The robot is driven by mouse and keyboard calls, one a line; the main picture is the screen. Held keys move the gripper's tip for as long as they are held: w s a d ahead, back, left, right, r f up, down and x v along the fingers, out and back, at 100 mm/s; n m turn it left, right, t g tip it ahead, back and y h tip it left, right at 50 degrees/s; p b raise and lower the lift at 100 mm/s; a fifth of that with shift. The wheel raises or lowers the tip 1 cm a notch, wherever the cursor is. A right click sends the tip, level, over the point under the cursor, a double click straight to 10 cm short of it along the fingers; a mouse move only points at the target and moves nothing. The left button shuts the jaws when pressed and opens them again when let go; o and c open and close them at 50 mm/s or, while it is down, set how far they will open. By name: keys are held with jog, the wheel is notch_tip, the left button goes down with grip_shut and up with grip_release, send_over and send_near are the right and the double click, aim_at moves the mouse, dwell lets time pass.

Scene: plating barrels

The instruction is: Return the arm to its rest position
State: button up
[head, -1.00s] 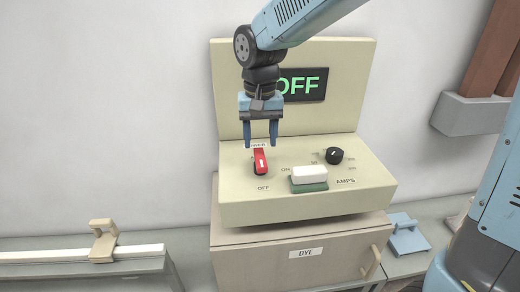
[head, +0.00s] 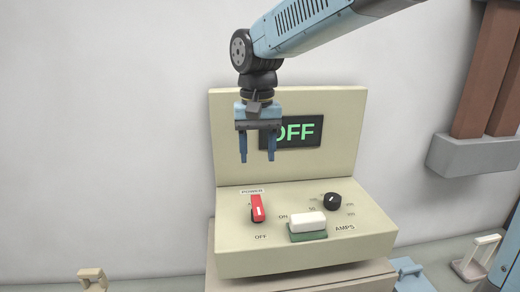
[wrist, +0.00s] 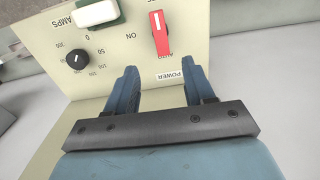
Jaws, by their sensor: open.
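My gripper (head: 257,158) is open and empty, its two blue fingers pointing down in front of the panel's upright back. It hangs above the red power switch (head: 257,208), clear of it. In the wrist view the open fingers (wrist: 160,88) frame pale panel surface, and the red switch (wrist: 159,33) lies beyond them. The cream control panel (head: 290,255) has a display (head: 305,131) showing green "OFF", its first letter partly hidden by my gripper.
A black amps knob (head: 332,201) and a white block on a green base (head: 308,222) are on the panel. A grey bracket with brown uprights (head: 475,155) is on the wall at right. A beige handle (head: 92,278) is at lower left. The wall space at left is clear.

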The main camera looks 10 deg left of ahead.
jog(key=s+d+r+m+t, duration=0.1)
jog(key=s+d+r+t, duration=0.15)
jog(key=d, duration=1.45)
jog(key=s+d+f+m+t, duration=0.1)
jog(key=s+d+f+t, duration=0.2)
jog(key=s+d, duration=0.6)
jog(key=d, duration=0.3)
jog(key=shift+d+m, duration=0.3)
jog(key=shift+d, duration=0.05)
